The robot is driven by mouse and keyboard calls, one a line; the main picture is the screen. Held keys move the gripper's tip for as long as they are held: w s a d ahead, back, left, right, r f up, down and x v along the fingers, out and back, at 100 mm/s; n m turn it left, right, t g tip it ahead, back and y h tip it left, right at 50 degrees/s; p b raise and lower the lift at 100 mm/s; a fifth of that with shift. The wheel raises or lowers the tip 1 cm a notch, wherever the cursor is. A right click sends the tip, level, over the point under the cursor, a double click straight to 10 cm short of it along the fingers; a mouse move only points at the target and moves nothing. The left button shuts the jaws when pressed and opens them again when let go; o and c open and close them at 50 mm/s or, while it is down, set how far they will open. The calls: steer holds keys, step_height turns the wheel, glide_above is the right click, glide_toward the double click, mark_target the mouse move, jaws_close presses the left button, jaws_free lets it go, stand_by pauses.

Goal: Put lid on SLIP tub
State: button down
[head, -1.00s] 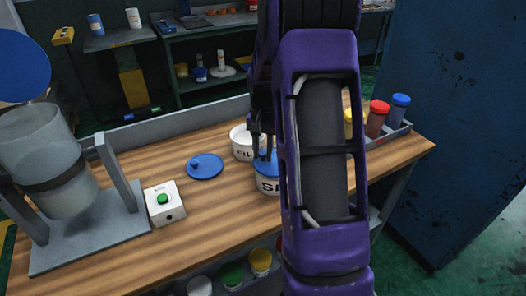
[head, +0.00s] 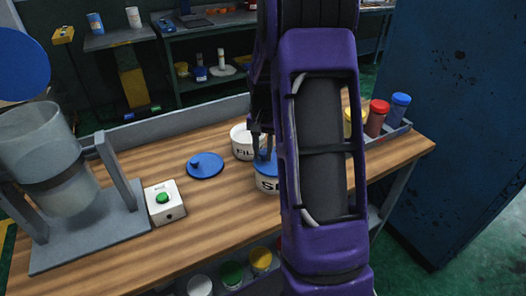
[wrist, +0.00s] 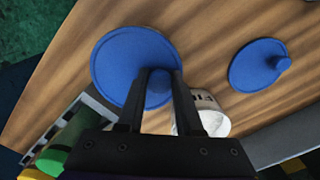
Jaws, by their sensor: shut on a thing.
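My gripper (wrist: 160,80) is shut on the knob of a blue lid (wrist: 110,65). In the head view my gripper (head: 262,150) is partly behind my arm. The same lid (head: 263,167) is at the top of a white tub (head: 268,184) whose label starts with S; the rest is hidden by my arm. I cannot tell whether the lid is fully seated. In the wrist view the lid covers this tub. A second blue lid (head: 206,165) with a knob lies on the table to the left; it also shows in the wrist view (wrist: 255,68).
An open white tub marked FIL (head: 241,143) stands just behind the S tub. A white box with a green button (head: 164,201) and a grey stand (head: 90,238) are at left. A tray of coloured jars (head: 397,133) is at right. The front of the wooden table (head: 215,222) is clear.

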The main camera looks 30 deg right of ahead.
stand_by(0.3)
steer(key=shift+c, duration=2.4)
jaws_free()
steer(key=shift+o, duration=0.2)
steer(key=o, duration=0.4)
steer(key=shift+o, duration=0.2)
steer(key=shift+r+p, duration=1.9)
steer(key=shift+r, duration=1.55)
